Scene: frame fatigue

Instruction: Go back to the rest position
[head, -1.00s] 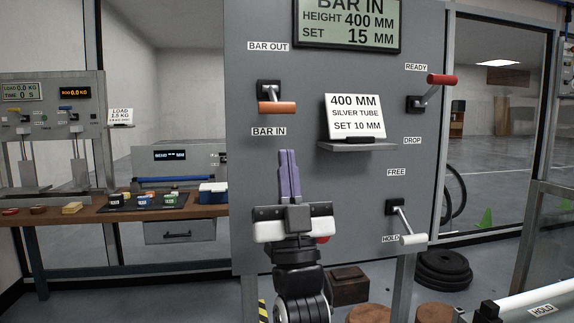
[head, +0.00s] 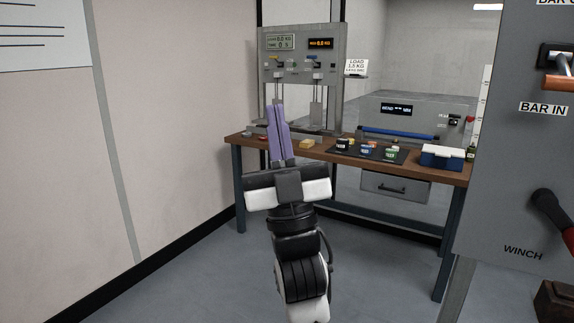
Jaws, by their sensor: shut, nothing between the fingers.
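My gripper (head: 277,108) is in the middle of the head view, pointing up, with its purple fingers together and nothing between them. It touches nothing that I can see. Behind it, its fingers overlap the left part of the workbench and hide some of what lies there. My arm stands below it over open floor.
A wooden workbench (head: 440,170) holds a test machine (head: 303,45), a black mat (head: 371,154) with small jars, and a blue box (head: 442,157). A grey panel (head: 510,190) with a winch handle (head: 552,217) stands at right. A wall is at left; the front floor is clear.

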